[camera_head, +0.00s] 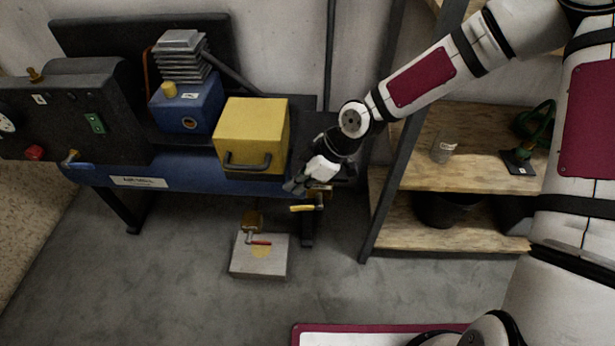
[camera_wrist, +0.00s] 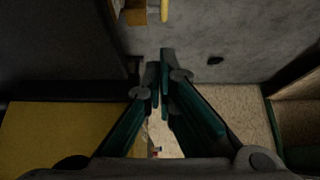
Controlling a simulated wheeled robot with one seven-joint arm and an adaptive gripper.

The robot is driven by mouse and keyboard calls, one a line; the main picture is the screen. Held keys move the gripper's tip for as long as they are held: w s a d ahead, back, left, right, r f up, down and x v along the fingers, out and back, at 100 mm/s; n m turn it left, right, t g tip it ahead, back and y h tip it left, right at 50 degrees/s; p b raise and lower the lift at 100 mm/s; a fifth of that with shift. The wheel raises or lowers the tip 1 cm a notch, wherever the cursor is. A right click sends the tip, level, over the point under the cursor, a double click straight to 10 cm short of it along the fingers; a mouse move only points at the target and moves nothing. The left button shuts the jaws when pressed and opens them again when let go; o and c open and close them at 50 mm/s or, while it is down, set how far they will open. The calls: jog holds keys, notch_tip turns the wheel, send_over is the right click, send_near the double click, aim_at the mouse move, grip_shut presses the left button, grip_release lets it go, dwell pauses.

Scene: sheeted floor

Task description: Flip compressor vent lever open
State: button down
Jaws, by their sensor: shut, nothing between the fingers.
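The compressor is a long blue tank (camera_head: 190,172) with a yellow box (camera_head: 250,135) on top. At its right end is a brass valve (camera_head: 318,193) with a yellow lever (camera_head: 302,208) pointing left, roughly level. My gripper (camera_head: 293,187) is shut and empty beside the tank's right end, just above the yellow lever and apart from it. In the wrist view my gripper's fingertips (camera_wrist: 160,62) are together, below the brass valve (camera_wrist: 135,12) and yellow lever (camera_wrist: 164,10), both cut by the top edge. Which lever is the vent is not labelled legibly.
A second brass valve with a red lever (camera_head: 258,242) stands on a pale block (camera_head: 258,268) on the floor. A wooden shelf unit (camera_head: 460,178) with a dark upright (camera_head: 400,140) stands close at right.

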jog(key=shift+d+f+b, duration=0.1)
jog(key=shift+f+b, duration=0.85)
jog(key=shift+f, duration=1.55)
jog(key=shift+a+f+h, duration=0.2)
jog(key=shift+f+h, duration=0.1)
jog(key=shift+h, duration=0.2)
jog(key=shift+a+f+h+b, duration=0.15)
jog(key=shift+f+h+b, duration=0.35)
jog(key=shift+h+b, duration=0.45)
jog(key=shift+r, duration=0.1)
jog(key=a+p+v, duration=0.2)
jog(key=p+v, duration=0.5)
jog(key=v, duration=0.5)
jog(key=shift+r, duration=0.7)
